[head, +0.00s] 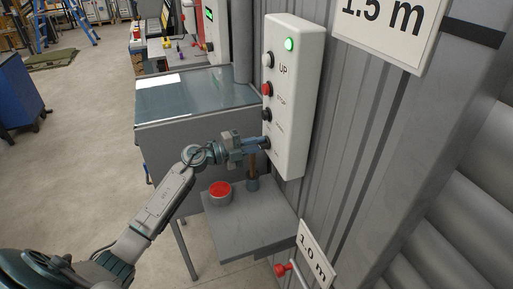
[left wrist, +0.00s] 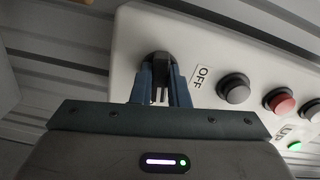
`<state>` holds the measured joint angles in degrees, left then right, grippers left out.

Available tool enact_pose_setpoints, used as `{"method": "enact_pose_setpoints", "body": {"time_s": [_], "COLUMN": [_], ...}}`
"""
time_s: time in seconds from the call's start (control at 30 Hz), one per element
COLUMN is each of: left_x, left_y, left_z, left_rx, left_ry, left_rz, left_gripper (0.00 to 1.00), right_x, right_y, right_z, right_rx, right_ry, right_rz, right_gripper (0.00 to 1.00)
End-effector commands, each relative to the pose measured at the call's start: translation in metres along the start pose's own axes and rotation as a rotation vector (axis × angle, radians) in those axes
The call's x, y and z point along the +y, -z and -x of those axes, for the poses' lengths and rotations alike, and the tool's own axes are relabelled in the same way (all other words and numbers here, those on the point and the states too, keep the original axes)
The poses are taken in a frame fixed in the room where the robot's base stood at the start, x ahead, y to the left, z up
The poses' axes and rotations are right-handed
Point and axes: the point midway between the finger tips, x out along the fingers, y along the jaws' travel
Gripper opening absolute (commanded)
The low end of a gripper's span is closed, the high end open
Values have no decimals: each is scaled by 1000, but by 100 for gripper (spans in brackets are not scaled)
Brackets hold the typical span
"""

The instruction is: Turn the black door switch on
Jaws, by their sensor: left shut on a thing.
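A white control box (head: 290,100) is mounted on the grey corrugated wall, with the black door switch near its lower end. In the left wrist view the black switch (left wrist: 157,60) sits between the blue fingers of my left gripper (left wrist: 160,82), beside an OFF label (left wrist: 201,77). In the head view my left gripper (head: 256,145) reaches the box's face at the switch and is shut on it. The gripper mostly hides the switch there, so its turn angle is hard to tell. My right gripper is in neither view.
Above the switch are a black button (head: 266,114), a red button (head: 267,89), a white button (head: 268,60) and a lit green lamp (head: 289,44). A grey cabinet (head: 190,105) stands behind.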

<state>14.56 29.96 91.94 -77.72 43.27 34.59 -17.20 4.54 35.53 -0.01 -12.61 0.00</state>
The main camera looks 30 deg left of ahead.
Motion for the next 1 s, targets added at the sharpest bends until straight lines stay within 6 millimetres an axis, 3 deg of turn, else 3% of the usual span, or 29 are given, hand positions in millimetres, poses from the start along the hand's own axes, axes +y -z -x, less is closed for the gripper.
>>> {"method": "enact_pose_setpoints", "body": {"time_s": [0.4, 0.93, 0.97, 1.0], "left_x": [1, 1, 1, 1], "left_y": [0, 0, 0, 0], "left_z": [0, 0, 0, 0], "left_rx": [0, 0, 0, 0], "left_ry": [-2, -3, -3, -3], "left_rz": [-179, -201, -201, -201], "left_gripper": [0, 0, 18, 26], "right_x": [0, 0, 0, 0], "right_y": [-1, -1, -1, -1], "right_z": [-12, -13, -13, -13], "right_rx": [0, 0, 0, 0], "right_ry": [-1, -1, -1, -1], "right_rz": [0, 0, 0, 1], "right_gripper": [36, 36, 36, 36]}}
